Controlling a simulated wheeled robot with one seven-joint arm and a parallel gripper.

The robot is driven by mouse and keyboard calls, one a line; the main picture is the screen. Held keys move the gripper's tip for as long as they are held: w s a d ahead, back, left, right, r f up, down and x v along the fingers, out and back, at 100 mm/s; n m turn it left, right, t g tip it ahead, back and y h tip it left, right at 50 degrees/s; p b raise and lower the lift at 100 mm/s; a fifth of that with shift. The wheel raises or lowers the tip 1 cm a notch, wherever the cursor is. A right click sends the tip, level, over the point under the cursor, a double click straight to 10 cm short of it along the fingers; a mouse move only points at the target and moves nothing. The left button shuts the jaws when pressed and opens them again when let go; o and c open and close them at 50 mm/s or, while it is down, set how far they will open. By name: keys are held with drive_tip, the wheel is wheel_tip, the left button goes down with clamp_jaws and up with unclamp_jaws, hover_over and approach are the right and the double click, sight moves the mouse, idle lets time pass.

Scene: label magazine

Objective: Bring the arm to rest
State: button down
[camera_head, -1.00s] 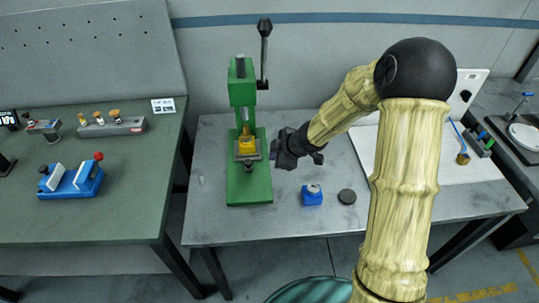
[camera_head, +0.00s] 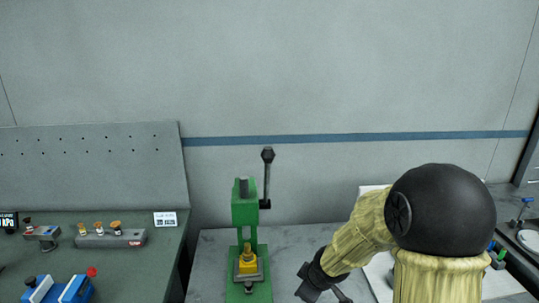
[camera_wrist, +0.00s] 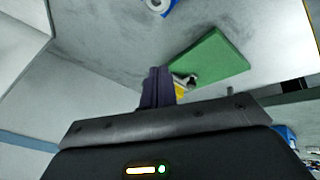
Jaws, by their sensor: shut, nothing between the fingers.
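My arm reaches in from the lower right of the head view, with its black joint and tan links. My gripper (camera_head: 323,292) is at the bottom of that view, dark, to the right of the green press (camera_head: 245,212) and apart from it. In the wrist view the fingers of my gripper (camera_wrist: 158,86) are together and hold nothing. The press's green base (camera_wrist: 212,62) shows beyond them, with a yellow part partly hidden behind the fingers.
The grey table (camera_head: 300,243) carries the press. A green bench at left holds a grey block (camera_head: 110,239) with several small stamps, a white card (camera_head: 165,219) and a blue fixture (camera_head: 58,290). A white panel (camera_head: 378,275) lies behind my arm. The wall above is clear.

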drive_tip(key=s+d+r+m+g, duration=0.1)
drive_tip(key=s+d+r+m, duration=0.1)
drive_tip(key=s+m, duration=0.3)
drive_tip(key=s+d+r+m+g+h, duration=0.1)
drive_tip(key=s+m, duration=0.4)
drive_tip(key=s, duration=0.5)
drive_tip(key=shift+s+d+r+m+g, duration=0.15)
drive_tip(key=shift+d+r+m+g, duration=0.25)
drive_tip(key=shift+d, duration=0.6)
